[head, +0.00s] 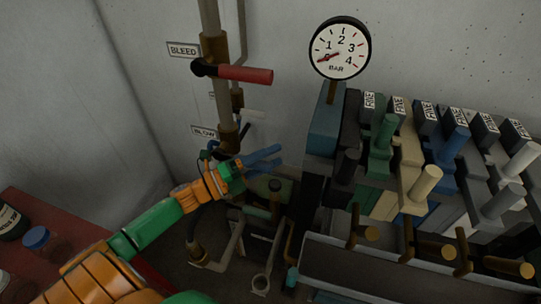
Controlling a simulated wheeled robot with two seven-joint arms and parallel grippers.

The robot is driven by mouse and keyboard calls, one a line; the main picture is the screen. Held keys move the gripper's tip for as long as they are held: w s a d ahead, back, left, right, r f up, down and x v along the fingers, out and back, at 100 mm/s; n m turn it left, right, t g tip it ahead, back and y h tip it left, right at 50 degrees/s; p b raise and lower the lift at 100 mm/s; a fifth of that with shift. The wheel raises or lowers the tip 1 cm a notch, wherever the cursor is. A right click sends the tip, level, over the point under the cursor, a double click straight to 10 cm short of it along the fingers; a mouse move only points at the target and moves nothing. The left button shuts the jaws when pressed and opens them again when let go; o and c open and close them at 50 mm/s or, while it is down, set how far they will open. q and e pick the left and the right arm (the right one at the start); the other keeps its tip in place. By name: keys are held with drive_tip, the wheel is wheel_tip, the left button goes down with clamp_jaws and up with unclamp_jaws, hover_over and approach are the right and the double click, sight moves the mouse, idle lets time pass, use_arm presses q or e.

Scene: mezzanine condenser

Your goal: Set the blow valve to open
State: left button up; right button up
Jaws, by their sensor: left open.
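The BLOW label (203,131) is on the wall beside the lower part of a vertical pipe. The blow valve (228,141) is a brown fitting on that pipe, right of the label. A dark lever (245,130) appears to rise to the right from it, near a pale grip-like end (255,113); the lever's exact setting is hard to tell. My left gripper (270,158) has blue fingers, open and apparently empty, just below and right of the valve in the picture. Any contact is unclear. My right gripper is out of view.
Above, the bleed valve's red handle (245,74) points right, beside the BLEED label (184,50). A pressure gauge (340,48) reads near zero. A bank of coloured levers (430,165) fills the right. A red surface (40,225) holds jars at left.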

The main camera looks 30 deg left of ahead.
use_arm(q)
drive_tip(key=shift+s+a, duration=0.15)
drive_tip(key=shift+s, duration=0.1)
drive_tip(key=shift+c, duration=0.4)
drive_tip(key=shift+r, duration=0.1)
clamp_jaws()
idle(0.6)
